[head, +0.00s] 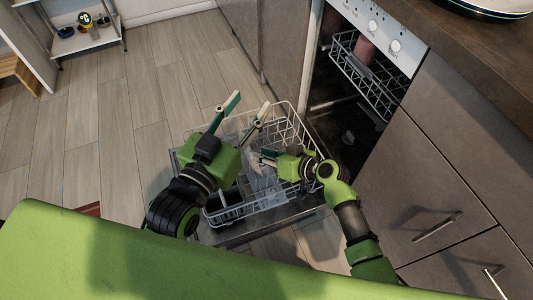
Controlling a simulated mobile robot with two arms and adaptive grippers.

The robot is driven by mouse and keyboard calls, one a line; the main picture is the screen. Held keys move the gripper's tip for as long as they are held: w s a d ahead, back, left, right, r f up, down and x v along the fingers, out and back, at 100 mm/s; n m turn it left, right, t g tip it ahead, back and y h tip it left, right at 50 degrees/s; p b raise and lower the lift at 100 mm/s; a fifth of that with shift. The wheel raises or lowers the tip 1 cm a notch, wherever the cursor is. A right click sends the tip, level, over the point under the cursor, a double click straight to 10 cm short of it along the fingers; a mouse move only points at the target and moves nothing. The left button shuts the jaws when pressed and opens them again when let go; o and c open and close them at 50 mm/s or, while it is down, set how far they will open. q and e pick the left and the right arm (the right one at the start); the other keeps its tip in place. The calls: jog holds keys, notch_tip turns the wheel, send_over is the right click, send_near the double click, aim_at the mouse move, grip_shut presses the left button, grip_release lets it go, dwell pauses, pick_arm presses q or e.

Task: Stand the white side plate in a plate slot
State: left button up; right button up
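The pulled-out lower dishwasher rack (297,128) is a white wire basket, partly hidden behind my two arms. My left gripper (248,106) is over its far left part, with its two fingers spread wide and nothing visible between them. My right gripper (266,157) is low over the middle of the rack, pointing left. Its fingers are too small and overlapped to tell open from shut. A pale shape shows in the rack just below the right gripper; I cannot tell whether it is the white side plate. The individual plate slots are not clear.
The dishwasher's upper rack (352,82) is inside the machine and holds a pinkish cup (364,51). Dishware with a striped rim (486,8) is on the countertop (470,60) at the top right. Drawers (425,185) stand right of the rack. Bare floor (110,120) is to the left.

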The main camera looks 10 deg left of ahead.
jog(key=v, duration=1.2)
dwell(0.4)
